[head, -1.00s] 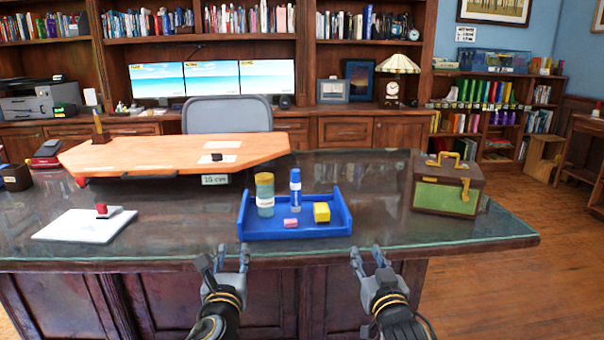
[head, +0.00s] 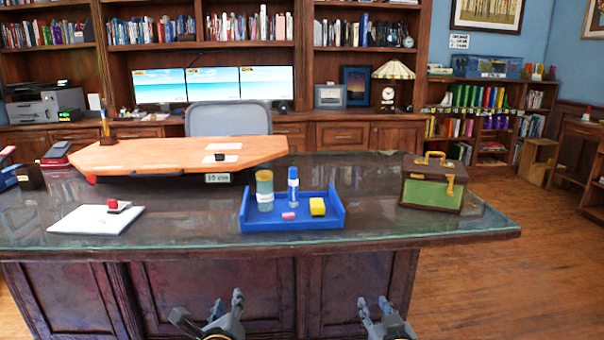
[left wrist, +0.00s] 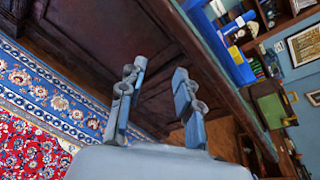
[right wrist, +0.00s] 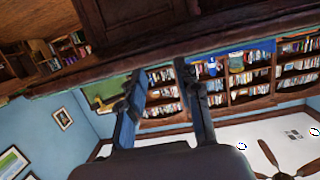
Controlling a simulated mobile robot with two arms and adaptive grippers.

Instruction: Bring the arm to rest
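My left gripper (head: 207,311) is low in front of the desk in the head view, below the desk top and apart from it. Its fingers stand apart with nothing between them in the left wrist view (left wrist: 155,90). My right gripper (head: 373,309) is also low in front of the desk, to the right. Its fingers are apart and empty in the right wrist view (right wrist: 157,92). Both arms are mostly cut off by the bottom edge of the head view.
The glass-topped desk (head: 400,235) stands ahead. On it are a blue tray (head: 290,225) with a jar, a glue stick, a pink block and a yellow block, a green-fronted box (head: 433,190) and a white pad (head: 90,220). Open floor (head: 480,285) lies to the right.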

